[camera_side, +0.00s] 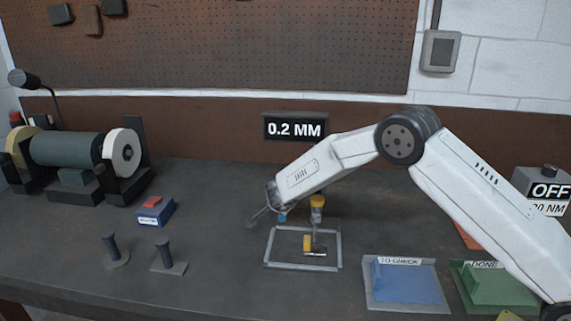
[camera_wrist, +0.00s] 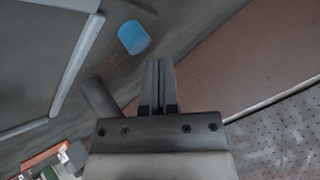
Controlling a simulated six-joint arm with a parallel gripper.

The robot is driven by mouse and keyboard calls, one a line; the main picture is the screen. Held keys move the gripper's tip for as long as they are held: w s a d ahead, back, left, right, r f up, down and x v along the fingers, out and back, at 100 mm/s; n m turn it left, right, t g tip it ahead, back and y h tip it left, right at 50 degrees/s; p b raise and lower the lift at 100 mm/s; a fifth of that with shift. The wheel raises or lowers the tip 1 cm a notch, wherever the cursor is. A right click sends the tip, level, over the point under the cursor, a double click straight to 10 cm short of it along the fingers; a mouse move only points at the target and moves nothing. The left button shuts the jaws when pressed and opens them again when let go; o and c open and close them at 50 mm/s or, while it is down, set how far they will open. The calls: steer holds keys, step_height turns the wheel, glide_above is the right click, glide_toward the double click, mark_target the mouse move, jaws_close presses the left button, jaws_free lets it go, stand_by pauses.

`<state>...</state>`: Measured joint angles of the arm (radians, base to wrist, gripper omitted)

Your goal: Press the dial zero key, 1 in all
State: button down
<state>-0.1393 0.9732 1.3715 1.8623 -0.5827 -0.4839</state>
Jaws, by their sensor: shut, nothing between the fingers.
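A blue box with a red key (camera_side: 152,201) on top stands on the bench left of centre in the side view. Its white front label is too small to read, so I cannot confirm from it that this is the zero key. A dark display (camera_side: 295,128) at the back reads "0.2 MM". My gripper (camera_side: 254,219) is shut and empty, to the right of the red key and apart from it. Its closed fingers also show in the wrist view (camera_wrist: 160,64). I cannot make out the red key for certain in the wrist view.
A grey frame (camera_side: 268,246) surrounds a yellow and dark piece (camera_side: 307,244). A blue cylinder (camera_wrist: 133,37) stands near my fingers. Two dark posts (camera_side: 165,254) stand in front of the key box, with a grinder (camera_side: 70,149) behind left. Trays "TO CHECK" (camera_side: 405,298) and "DONE" lie right.

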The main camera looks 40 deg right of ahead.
mark_target(281, 216)
steer(key=shift+f, duration=0.95)
stand_by(1.9)
steer(key=shift+r, duration=0.9)
steer(key=shift+r, duration=2.55)
